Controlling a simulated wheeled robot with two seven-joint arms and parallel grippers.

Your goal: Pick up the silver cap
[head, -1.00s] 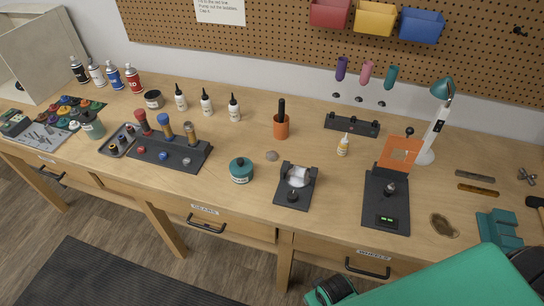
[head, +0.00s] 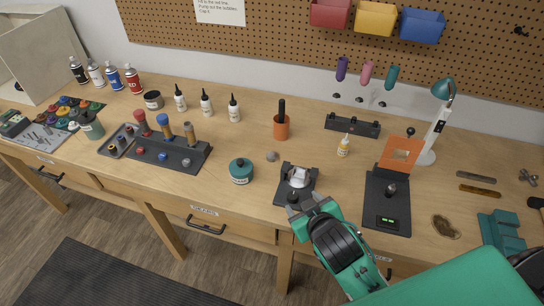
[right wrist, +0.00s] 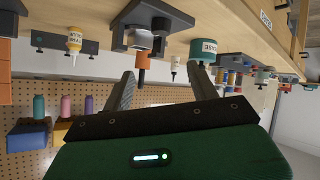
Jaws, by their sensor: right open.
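A small silver cap (head: 187,161) sits at the right end of the front row on the dark stand (head: 172,163), beside a blue cap (head: 163,155) and a red cap (head: 141,149). My right gripper (head: 308,204) is open and empty, in front of the black fixture (head: 284,192), well to the right of the stand. In the right wrist view, which is upside down, its two fingers (right wrist: 163,85) stand apart with nothing between them. The silver cap is too small to make out there. My left gripper is not in view.
Upright red, blue and tan cylinders (head: 190,134) rise behind the caps. A scale-like device (head: 386,205) lies right. Bare table lies around the jar.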

